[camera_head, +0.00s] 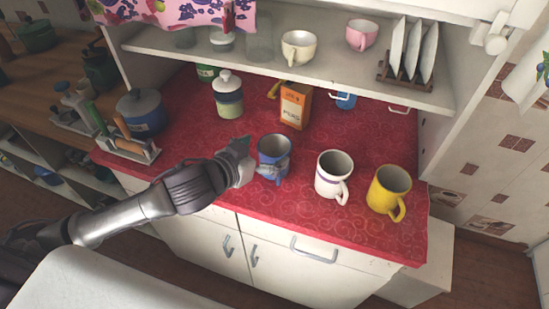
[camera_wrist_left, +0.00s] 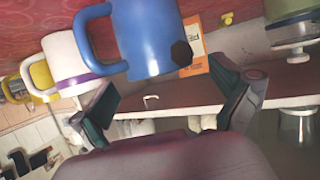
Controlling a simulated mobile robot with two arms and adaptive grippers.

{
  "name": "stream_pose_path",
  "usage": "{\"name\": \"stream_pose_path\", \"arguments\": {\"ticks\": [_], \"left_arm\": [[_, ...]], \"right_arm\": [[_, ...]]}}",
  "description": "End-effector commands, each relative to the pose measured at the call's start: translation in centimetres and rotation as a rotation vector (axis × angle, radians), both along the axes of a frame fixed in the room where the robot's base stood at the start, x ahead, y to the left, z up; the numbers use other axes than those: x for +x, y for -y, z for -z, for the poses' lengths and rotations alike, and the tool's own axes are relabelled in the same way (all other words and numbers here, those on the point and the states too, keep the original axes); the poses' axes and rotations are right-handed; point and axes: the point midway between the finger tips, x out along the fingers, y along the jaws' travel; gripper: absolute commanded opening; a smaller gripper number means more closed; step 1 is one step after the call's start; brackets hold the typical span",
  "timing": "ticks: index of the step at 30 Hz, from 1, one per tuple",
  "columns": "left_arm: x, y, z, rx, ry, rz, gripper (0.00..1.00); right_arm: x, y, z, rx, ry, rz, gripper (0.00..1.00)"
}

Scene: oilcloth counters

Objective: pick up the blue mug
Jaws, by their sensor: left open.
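The blue mug (camera_head: 273,152) stands upright on the red counter cloth (camera_head: 230,185), left of a white mug. My left gripper (camera_head: 262,167) is at its near left side in the head view. In the left wrist view the blue mug (camera_wrist_left: 150,40) is large, just beyond the open fingers of the gripper (camera_wrist_left: 165,105), with its handle toward the left. The fingers are apart with nothing held between them. I cannot tell whether a finger touches the mug. My right gripper is not in view.
A white mug (camera_head: 333,175) and a yellow mug (camera_head: 389,190) stand to the right. An orange box (camera_head: 295,105) and a lidded jar (camera_head: 228,95) stand behind. A shelf (camera_head: 300,68) overhangs the counter's back. The front strip of cloth is clear.

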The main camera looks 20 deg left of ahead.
Motion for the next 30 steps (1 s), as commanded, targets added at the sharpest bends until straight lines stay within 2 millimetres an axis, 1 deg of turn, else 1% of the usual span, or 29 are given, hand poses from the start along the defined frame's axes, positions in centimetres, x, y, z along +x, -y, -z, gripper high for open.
{"name": "stream_pose_path", "arguments": {"ticks": [1, 6, 9, 14, 15, 26, 27, 30], "left_arm": [[0.8, 0.4, -0.2, -0.001, 0.002, -0.002, 1.0], [2.6, 1.1, 0.8, 0.0, 0.001, -0.002, 1.0], [2.9, 1.2, 1.1, 0.001, 0.0, -0.002, 1.0], [2.9, 1.2, 1.2, 0.001, 0.0, -0.002, 1.0], [2.9, 1.2, 1.2, 0.001, 0.0, -0.002, 0.98], [2.9, 1.1, 1.2, 0.001, 0.0, -0.002, 0.38], [2.9, 1.1, 1.2, 0.001, 0.0, -0.002, 0.32], [2.9, 1.2, 1.1, 0.0, 0.002, -0.002, 0.32]], "right_arm": [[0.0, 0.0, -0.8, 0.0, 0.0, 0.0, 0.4], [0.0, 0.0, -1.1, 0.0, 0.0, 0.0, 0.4], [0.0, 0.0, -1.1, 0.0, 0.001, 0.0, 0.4], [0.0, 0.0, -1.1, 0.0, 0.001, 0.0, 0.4], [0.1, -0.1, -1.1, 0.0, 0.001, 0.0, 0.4], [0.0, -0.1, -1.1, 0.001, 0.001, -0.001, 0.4], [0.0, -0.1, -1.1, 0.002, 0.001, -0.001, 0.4], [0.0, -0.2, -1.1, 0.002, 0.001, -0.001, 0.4]]}}
